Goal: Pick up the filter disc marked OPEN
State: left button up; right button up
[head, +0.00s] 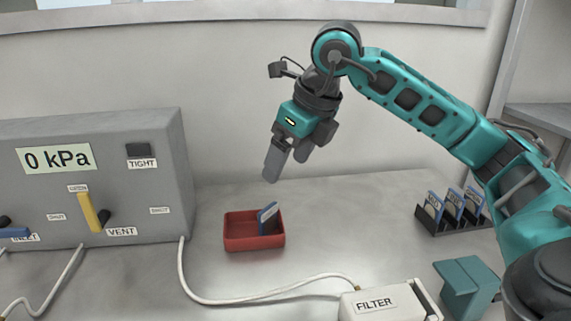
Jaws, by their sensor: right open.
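Three upright filter discs with blue edges and white labels, a left one (433,205), a middle one (454,204) and a right one (473,202), stand in a dark rack (455,226) at the right. Their labels are too small to read surely, so I cannot tell which is marked OPEN. Another blue-edged piece (268,218) leans in the red tray (245,243) at the middle; its marking is not readable. My right gripper (286,164) is open and empty, pointing down above the red tray, well left of the rack. My left gripper is not in view.
A grey panel box (160,200) reading 0 kPa, with a yellow lever (89,212), stands at the left. A white hose (240,301) runs from it to a white FILTER housing (385,305) at the front. The bench between tray and rack is clear.

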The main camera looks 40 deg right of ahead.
aim_at(476, 201)
jog(key=k, duration=1.5)
